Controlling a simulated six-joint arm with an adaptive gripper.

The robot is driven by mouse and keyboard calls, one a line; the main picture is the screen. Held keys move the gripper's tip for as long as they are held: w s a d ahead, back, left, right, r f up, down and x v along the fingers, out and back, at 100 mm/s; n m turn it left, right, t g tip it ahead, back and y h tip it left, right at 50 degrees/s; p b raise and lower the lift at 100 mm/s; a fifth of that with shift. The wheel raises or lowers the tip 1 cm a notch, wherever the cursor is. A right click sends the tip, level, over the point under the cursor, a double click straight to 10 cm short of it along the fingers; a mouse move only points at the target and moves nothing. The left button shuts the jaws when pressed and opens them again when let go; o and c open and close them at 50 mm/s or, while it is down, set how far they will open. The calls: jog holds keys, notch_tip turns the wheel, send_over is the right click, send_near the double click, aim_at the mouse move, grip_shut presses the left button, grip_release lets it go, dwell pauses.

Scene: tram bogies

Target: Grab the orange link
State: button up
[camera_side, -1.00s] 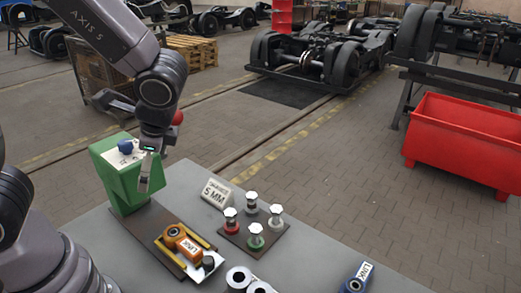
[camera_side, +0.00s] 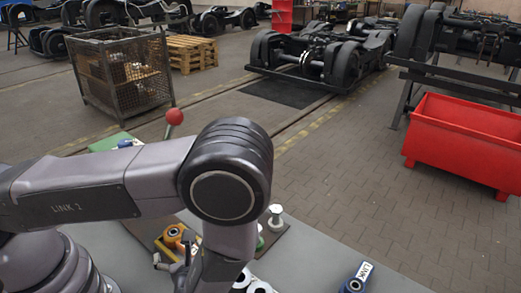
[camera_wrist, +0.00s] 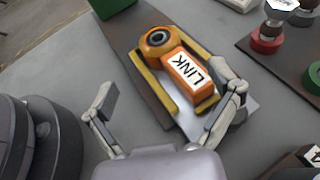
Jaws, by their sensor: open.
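The orange link (camera_wrist: 187,72), labelled LINK, lies in the wrist view between the yellow rails of a brown fixture plate (camera_wrist: 130,30). It has a round eye with a dark centre at its far end. In the side view the link (camera_side: 173,234) is partly hidden behind my arm. My gripper (camera_wrist: 166,103) is open and empty. Its fingers are spread on either side of the link's near end, the right one closer to it. From the wrist view I cannot tell how high the fingers are above it.
Red and green pieces (camera_wrist: 267,38) stand on a brown plate to the right. A blue link (camera_side: 356,278) lies at the table's right front. A green box (camera_side: 112,142) with a red knob (camera_side: 174,117) nearby is at the back. The grey table (camera_side: 325,262) is bare between.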

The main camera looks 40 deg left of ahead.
aim_at(175, 235)
jog(key=x, duration=0.9)
jog(key=shift+a+f, duration=0.1)
jog(key=shift+a, duration=0.2)
jog(key=shift+w, duration=0.1)
jog(key=shift+c, duration=0.3)
jog(key=c, duration=1.2)
jog(key=shift+c, duration=0.3)
